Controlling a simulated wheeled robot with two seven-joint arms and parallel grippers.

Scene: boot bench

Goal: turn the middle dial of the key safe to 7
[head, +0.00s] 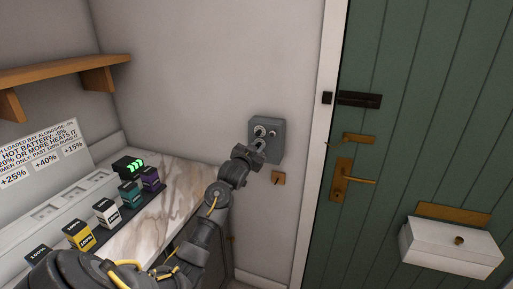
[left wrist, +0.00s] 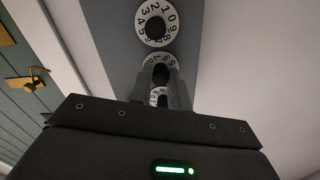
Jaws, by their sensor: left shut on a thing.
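The grey key safe (head: 280,137) is fixed to the wall left of the door; its face also shows in the left wrist view (left wrist: 106,30). In the left wrist view one white numbered dial with a dark knob (left wrist: 155,26) stands clear of the fingers. The middle dial (left wrist: 160,60) has its knob between the fingertips of my left gripper (left wrist: 161,76), which is shut on it. A third dial (left wrist: 160,91) shows partly between the fingers. The fingers hide much of the middle dial's numbers, so its setting cannot be read. In the head view my left gripper (head: 259,147) reaches the safe from below. My right gripper is not in view.
The green door (head: 400,120) with brass handle (head: 343,180) and white box (head: 450,250) is at right. A marble-topped bench (head: 150,222) with several coloured batteries is at left, under a wooden shelf (head: 60,72).

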